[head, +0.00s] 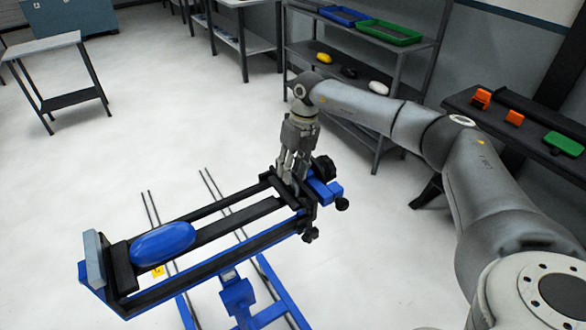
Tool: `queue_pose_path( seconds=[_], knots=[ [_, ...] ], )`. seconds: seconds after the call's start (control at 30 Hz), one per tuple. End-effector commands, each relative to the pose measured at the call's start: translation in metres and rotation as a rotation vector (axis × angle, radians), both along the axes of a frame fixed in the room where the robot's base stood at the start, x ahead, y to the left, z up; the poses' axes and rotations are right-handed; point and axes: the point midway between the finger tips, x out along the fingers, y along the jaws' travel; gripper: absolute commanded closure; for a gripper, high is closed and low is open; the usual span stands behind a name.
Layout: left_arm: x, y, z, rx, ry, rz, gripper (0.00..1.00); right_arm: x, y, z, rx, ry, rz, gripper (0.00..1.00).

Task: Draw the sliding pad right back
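A blue frame (205,268) with black rails stands in the middle foreground. A blue oval object (163,243) lies at its left end, beside a black block (122,266) and an upright light grey plate (94,258). A black carriage with a blue block (326,190) and dark knobs sits at the right end. I cannot tell for sure which part is the sliding pad. My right gripper (290,180) points down at the carriage, its fingertips among the black parts there. Its grip is too small and partly hidden to read. My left gripper is out of view.
Shelves at the back hold a blue tray (343,16), a green tray (389,33) and small items. A dark bench at the right carries orange parts (482,98) and a green box (564,144). A small table (42,45) stands far left. The floor left of the frame is clear.

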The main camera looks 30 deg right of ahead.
Motion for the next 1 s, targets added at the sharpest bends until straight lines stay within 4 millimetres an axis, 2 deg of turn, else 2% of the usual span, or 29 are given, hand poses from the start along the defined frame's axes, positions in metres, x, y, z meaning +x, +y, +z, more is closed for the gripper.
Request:
queue_pose_path(
  seconds=[0.17, 0.4, 0.6, 0.77, 1.0],
  knots=[
    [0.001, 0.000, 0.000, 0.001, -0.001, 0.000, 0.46, 0.001, -0.004, 0.022, 0.001, -0.004, -0.001, 0.68],
    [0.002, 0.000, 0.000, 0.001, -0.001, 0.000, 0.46, 0.001, -0.016, 0.073, 0.001, -0.005, -0.003, 0.68],
    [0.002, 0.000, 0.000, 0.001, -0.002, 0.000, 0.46, 0.001, -0.023, 0.104, 0.000, -0.005, -0.003, 0.68],
    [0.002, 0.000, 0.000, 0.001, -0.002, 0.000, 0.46, 0.001, -0.025, 0.115, 0.000, -0.003, -0.003, 0.68],
    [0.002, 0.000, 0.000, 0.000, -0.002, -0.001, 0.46, 0.001, -0.025, 0.117, 0.000, -0.002, -0.002, 0.68]
  ],
)
